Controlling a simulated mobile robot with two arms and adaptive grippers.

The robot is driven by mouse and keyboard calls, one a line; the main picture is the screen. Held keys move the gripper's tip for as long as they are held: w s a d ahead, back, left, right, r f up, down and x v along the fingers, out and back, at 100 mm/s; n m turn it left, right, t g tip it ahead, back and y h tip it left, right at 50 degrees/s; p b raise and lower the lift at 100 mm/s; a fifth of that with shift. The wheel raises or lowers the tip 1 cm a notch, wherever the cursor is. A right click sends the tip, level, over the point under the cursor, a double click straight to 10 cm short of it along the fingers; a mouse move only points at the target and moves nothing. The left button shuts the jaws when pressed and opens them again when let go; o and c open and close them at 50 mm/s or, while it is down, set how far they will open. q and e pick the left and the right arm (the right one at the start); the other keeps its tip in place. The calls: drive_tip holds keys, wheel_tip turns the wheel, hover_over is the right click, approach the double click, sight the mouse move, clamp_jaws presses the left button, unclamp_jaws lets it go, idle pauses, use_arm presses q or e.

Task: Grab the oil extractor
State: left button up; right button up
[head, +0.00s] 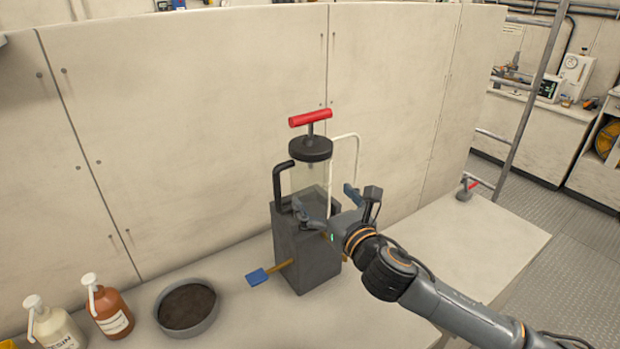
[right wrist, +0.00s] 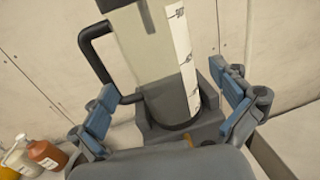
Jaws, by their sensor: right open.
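The oil extractor has a red T-handle, a black cap (head: 310,149) and a clear cylinder; it stands upright in a grey box-shaped holder (head: 305,262) on the bench. A black hose bends down its left side. In the right wrist view the cylinder (right wrist: 158,60) with a white scale strip fills the middle. My right gripper (head: 328,204) is open at the lower cylinder, just above the holder. In the right wrist view its blue-padded fingers (right wrist: 165,108) are on either side of the cylinder, with gaps visible. My left gripper is not in view.
A blue-ended tool with a yellow handle (head: 257,276) sticks out left of the holder. A round dark-filled pan (head: 187,306), an orange bottle (head: 112,312) and a pale bottle (head: 54,328) stand left. A wall rises behind. The bench (head: 480,240) is mostly clear at right.

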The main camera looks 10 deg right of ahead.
drive_tip(key=shift+w+a, duration=0.1)
drive_tip(key=shift+w, duration=0.3)
drive_tip(key=shift+w+a+r+p, duration=0.1)
drive_tip(key=shift+w+r+p, duration=0.15)
drive_tip(key=shift+w+p, duration=0.15)
drive_tip(key=p+x, duration=0.1)
drive_tip(key=x, duration=0.2)
drive_tip(key=shift+w+r, duration=0.15)
drive_tip(key=shift+w, duration=0.15)
drive_tip(key=shift+w+a, duration=0.15)
drive_tip(key=shift+w, duration=0.35)
drive_tip(key=shift+c, duration=0.8)
drive_tip(key=c, duration=1.5)
drive_tip(key=shift+c, duration=0.2)
drive_tip(key=shift+r, duration=0.1)
